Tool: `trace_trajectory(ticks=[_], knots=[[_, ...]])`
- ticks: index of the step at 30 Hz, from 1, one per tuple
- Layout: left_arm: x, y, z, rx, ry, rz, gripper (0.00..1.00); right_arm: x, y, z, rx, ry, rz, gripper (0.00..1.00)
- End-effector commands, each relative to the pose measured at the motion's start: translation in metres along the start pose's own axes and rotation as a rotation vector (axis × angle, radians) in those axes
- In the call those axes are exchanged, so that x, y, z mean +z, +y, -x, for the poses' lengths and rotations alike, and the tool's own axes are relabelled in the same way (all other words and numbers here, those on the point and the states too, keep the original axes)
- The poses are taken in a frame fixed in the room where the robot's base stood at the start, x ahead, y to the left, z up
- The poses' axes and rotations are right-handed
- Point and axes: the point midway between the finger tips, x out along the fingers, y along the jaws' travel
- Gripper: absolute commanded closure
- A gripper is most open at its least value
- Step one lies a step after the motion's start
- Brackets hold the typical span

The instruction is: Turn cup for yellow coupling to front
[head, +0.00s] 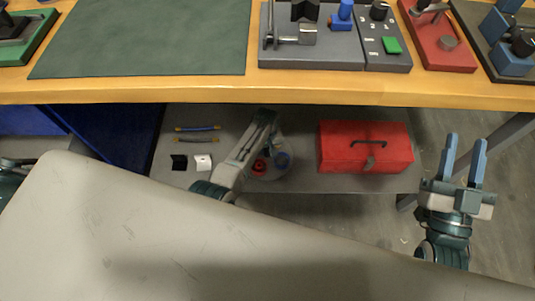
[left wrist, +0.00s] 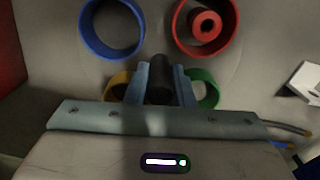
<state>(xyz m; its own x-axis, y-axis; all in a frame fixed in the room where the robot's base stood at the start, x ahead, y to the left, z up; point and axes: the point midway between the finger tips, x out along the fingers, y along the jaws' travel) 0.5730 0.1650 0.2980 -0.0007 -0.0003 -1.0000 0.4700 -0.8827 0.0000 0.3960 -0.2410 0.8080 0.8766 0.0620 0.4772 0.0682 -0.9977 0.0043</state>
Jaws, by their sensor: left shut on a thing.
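A round grey turntable (head: 284,176) stands on the lower shelf, with coloured ring cups around a dark upright post (left wrist: 160,85). My left gripper (left wrist: 160,72) is shut on that post. In the left wrist view the yellow cup (left wrist: 117,88) is lower left, partly hidden behind a finger; the green cup (left wrist: 211,88) is lower right, also partly hidden. The blue cup (left wrist: 85,30) is upper left and the red cup (left wrist: 178,28) upper right, with a small red ring-shaped part (left wrist: 207,24) inside. My right gripper (head: 464,157) is open and empty, right of the shelf.
A red toolbox (head: 345,156) stands right of the turntable. Black (head: 179,162) and white (head: 203,162) blocks and a blue cable (head: 197,128) lie to its left. The wooden tabletop (head: 230,91) overhangs the shelf, bearing several fixtures and a green mat (head: 145,38).

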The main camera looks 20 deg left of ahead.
Motion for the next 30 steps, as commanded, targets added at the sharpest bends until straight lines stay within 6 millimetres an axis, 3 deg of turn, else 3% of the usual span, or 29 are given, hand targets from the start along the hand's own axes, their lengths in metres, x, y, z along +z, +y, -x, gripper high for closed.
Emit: trace_trajectory(ticks=[8,19,30], knots=[[-0.001,0.0,0.001,0.0,0.002,0.028,0.98,-0.002,0.0,-0.001,0.0,0.0,0.0,0.64],[-0.001,0.0,0.001,0.001,0.001,0.279,0.99,-0.01,0.0,-0.005,0.0,0.0,0.0,0.64],[-0.001,0.0,0.001,0.001,0.001,0.309,0.98,-0.01,0.0,-0.006,0.0,0.0,0.0,0.64]])
